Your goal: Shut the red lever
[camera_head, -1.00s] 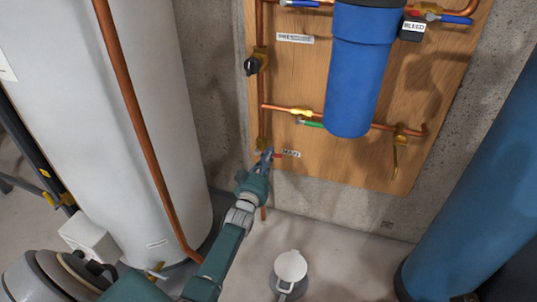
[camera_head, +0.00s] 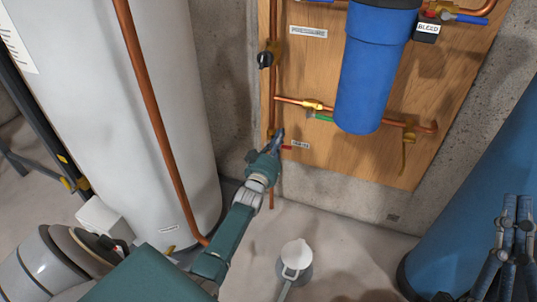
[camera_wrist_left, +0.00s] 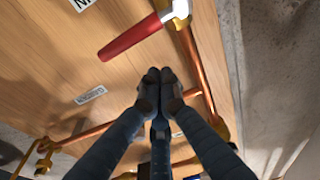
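The red lever (camera_head: 287,147) sticks out to the right from a valve low on the vertical copper pipe, at the lower left of the wooden panel. In the left wrist view the red handle (camera_wrist_left: 130,38) lies crosswise to the pipe, on a silver stem at a brass valve (camera_wrist_left: 181,10). My left gripper (camera_head: 279,133) is beside the valve and partly hides it. In the left wrist view its fingertips (camera_wrist_left: 158,76) are together and empty, just apart from the handle in the picture. My right gripper (camera_head: 516,205) is at the lower right, far from the lever; its opening is unclear.
A blue filter housing (camera_head: 366,80), a green lever (camera_head: 320,117), a black-handled valve (camera_head: 265,59) and a yellow lever (camera_head: 405,155) are on the panel (camera_head: 340,158). A white tank (camera_head: 105,110) stands left, a blue tank (camera_head: 465,210) right. A grey-white fixture (camera_head: 296,255) stands on the floor.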

